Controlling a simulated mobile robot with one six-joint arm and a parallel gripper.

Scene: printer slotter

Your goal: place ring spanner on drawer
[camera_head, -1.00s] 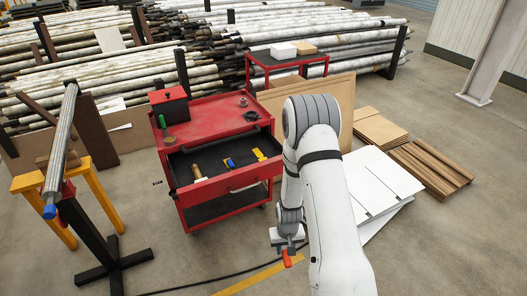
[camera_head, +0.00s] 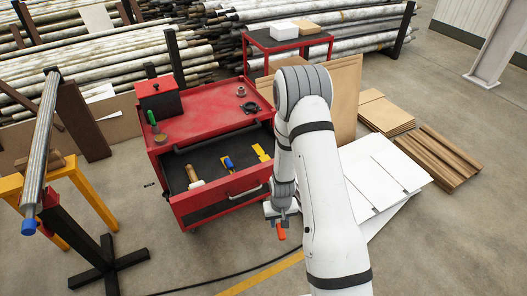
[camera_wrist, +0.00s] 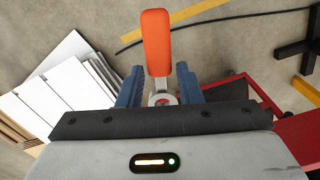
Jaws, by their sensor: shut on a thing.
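My gripper (camera_head: 281,217) is shut on the ring spanner (camera_wrist: 157,45), which has an orange handle; its grey ring end shows between the blue fingers in the wrist view (camera_wrist: 160,95). In the head view the orange handle (camera_head: 281,231) hangs below the gripper. The gripper is in front and to the right of the red cart's open drawer (camera_head: 205,208), apart from it. In the drawer lie a wooden-handled tool (camera_head: 193,175), a blue tool (camera_head: 229,164) and a yellow tool (camera_head: 261,152), spaced apart on the dark liner.
The cart top (camera_head: 208,118) holds a red box (camera_head: 157,97), a green-handled tool (camera_head: 154,126) and small round parts. White panels (camera_head: 375,175) and wooden boards (camera_head: 440,162) lie to the right. A yellow stand with a long shaft (camera_head: 42,150) is at left.

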